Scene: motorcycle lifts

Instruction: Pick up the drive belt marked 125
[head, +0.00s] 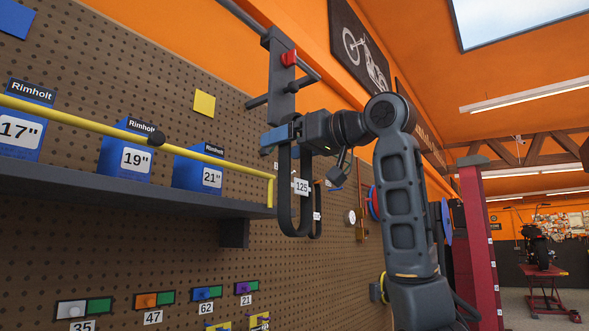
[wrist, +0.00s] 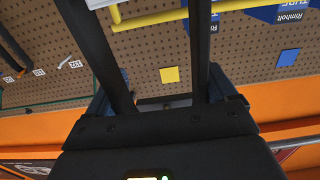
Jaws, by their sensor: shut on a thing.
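The drive belt marked 125 (head: 285,200) is a black loop hanging down in front of the pegboard in the head view, with its white tag (head: 302,187) facing me. My gripper (head: 282,137) is shut on the top of this belt, its blue fingers around it. In the wrist view, two dark strands, which look like the belt's sides (wrist: 201,50), run away from my gripper (wrist: 165,103). I cannot tell whether the belt still touches a peg. Another black belt (head: 317,190) hangs just behind, its small tag unreadable.
A dark bracket (head: 283,75) with bars and a red knob sits above my gripper. A shelf (head: 130,197) with a yellow rail (head: 85,124) and blue Rimholt boxes is at left. Labelled coloured blocks sit below. A red post (head: 482,240) stands at right.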

